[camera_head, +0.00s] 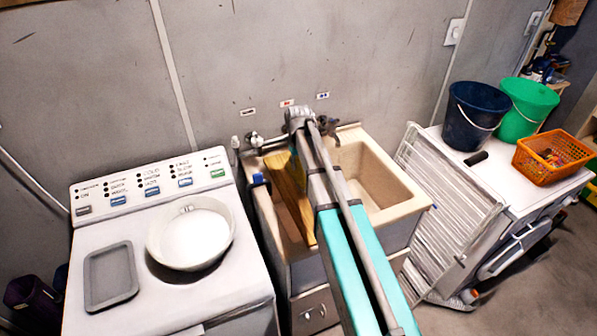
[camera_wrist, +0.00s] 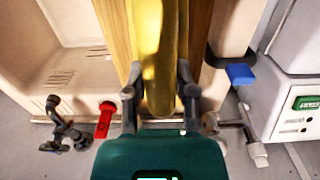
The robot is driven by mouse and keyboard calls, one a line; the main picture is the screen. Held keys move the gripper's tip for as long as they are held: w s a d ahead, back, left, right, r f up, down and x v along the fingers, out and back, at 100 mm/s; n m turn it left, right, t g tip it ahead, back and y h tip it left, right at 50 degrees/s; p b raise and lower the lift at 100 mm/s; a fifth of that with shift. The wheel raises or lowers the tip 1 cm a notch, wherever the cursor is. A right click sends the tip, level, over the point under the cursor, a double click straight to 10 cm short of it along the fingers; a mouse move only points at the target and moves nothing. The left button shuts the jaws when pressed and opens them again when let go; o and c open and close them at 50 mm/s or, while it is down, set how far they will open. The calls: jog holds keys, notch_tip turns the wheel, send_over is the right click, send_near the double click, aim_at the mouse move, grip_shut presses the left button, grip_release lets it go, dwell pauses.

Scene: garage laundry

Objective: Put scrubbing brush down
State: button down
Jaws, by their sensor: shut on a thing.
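The scrubbing brush appears as a smooth yellow, elongated thing (camera_wrist: 158,50) between my gripper's fingers in the wrist view. My gripper (camera_wrist: 160,95) is shut on its near end. Behind it is a wooden board (camera_wrist: 228,30) that lies across the sink (camera_head: 402,207), seen in the head view. In the head view my arm hides most of the brush, and my gripper is over the back of the sink near the taps. I cannot tell whether the brush touches the board. Its bristles do not show.
A washing machine with a grey tray (camera_head: 110,277) and a white bowl (camera_head: 191,238) stands left. A drying rack (camera_head: 445,210) leans right of the sink. Beyond it a white top holds a dark blue bucket (camera_head: 474,117), a green bucket (camera_head: 527,110) and an orange basket (camera_head: 553,157).

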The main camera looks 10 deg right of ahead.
jog(key=shift+w+f+b, duration=0.35)
jog(key=shift+f+b, duration=0.25)
jog(key=shift+f, duration=0.15)
jog(key=shift+f+b, duration=1.15)
jog(key=shift+f, duration=0.05)
jog(key=shift+f, duration=0.1)
jog(key=shift+c, duration=2.2)
grip_release()
jog(key=shift+r, duration=0.2)
notch_tip(320, 180, up, 12)
jog(key=p, duration=1.2)
